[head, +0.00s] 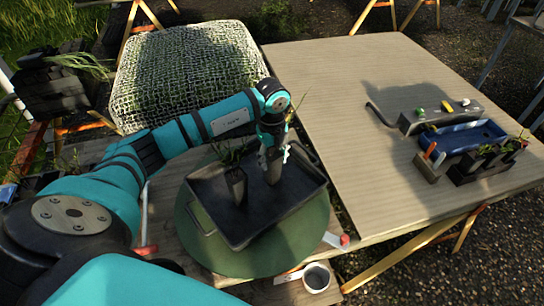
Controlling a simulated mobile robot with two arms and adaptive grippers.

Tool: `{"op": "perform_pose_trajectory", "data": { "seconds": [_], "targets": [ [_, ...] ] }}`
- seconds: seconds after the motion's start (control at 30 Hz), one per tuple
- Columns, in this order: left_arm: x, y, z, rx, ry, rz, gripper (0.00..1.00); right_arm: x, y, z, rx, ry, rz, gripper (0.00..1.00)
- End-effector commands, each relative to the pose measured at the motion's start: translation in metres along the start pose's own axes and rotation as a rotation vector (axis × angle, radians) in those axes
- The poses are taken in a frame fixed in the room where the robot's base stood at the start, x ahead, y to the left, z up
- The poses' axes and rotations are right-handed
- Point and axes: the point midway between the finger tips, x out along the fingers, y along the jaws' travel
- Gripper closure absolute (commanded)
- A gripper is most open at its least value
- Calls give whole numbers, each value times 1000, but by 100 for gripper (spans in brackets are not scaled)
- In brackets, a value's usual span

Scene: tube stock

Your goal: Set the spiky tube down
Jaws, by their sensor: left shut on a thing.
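My left gripper (271,158) reaches down over a black tray (246,239) and is shut on a dark plant tube, mostly hidden by the fingers and wrist. Thin green leaves (294,110) stick out beside the wrist, apparently from that tube. I cannot tell whether its base touches the tray floor. Another dark tube (236,187) with narrow green leaves stands upright in the tray, left of the gripper and apart from it. Which of the two is the spiky one is hard to tell. My right gripper is out of view.
The tray sits on a round green top (190,233). The wooden table (340,110) at right holds a blue tray (462,140), a black rack of small plants (478,171) and a grey caddy (428,122). A mesh-covered block (185,75) is behind.

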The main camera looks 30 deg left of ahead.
Motion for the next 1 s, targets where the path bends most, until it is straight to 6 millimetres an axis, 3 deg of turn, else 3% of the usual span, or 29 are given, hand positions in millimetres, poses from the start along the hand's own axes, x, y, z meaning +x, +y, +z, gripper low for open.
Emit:
{"op": "perform_pose_trajectory", "data": {
  "seconds": [0.13,0.17,0.33,0.7,1.0],
  "targets": [
    [3,0,0,0,0,0,94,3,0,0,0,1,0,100],
    [3,0,0,0,0,0,55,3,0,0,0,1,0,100],
    [2,0,0,0,0,0,33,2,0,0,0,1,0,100],
    [-5,0,0,0,0,-2,33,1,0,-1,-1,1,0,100],
    [-62,-1,1,-1,-2,-5,33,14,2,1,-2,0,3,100]
  ]
}}
